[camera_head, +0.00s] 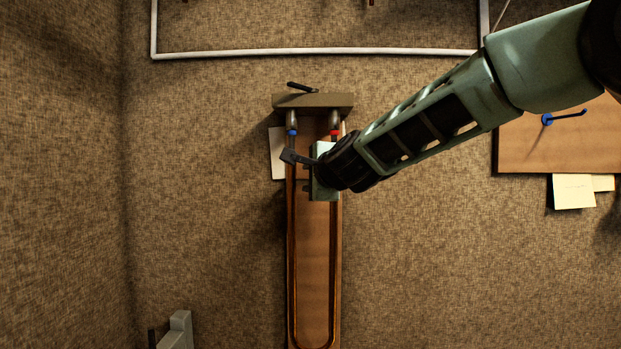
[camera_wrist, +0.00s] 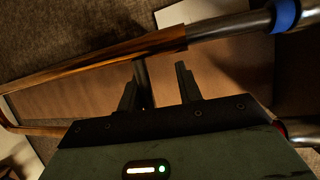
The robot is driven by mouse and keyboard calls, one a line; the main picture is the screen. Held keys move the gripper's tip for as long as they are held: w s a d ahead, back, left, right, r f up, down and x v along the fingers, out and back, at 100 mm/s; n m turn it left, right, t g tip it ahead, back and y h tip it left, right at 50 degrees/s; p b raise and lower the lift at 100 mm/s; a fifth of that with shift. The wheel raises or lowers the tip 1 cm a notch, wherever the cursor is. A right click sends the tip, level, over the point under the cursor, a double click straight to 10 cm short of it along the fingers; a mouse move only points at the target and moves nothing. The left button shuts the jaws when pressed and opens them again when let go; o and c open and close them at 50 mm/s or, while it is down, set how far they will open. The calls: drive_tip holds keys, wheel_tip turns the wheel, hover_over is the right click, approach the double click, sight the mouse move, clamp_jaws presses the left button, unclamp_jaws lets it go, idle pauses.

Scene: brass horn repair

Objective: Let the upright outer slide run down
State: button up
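The outer slide (camera_head: 294,260) is a long brass U in front of a wooden board, its bow at the bottom of the head view. Two silver inner tubes with a blue band (camera_head: 291,132) and a red band (camera_head: 335,132) come down from a grey-brown clamp block (camera_head: 315,101). In the wrist view a brass leg (camera_wrist: 110,62) meets a silver tube (camera_wrist: 228,27) below the blue band. My gripper (camera_head: 304,177) is over the slide's upper part; its fingers (camera_wrist: 163,80) stand apart, empty, with tips short of the near brass leg. Whether they touch it is unclear.
The wooden board (camera_head: 315,250) is behind the slide, with a white sheet (camera_head: 277,150) at its left. A brown panel (camera_head: 560,145) with a blue-knobbed handle is at right. A white frame (camera_head: 320,51) runs along the top. A grey object (camera_head: 178,332) stands at lower left.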

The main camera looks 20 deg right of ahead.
drive_tip(key=shift+r, duration=0.1)
drive_tip(key=s+d+r, duration=0.1)
drive_tip(key=s+r, duration=0.2)
drive_tip(key=s, duration=1.4)
drive_tip(key=shift+d+b, duration=0.25)
drive_tip(key=shift+b, duration=0.1)
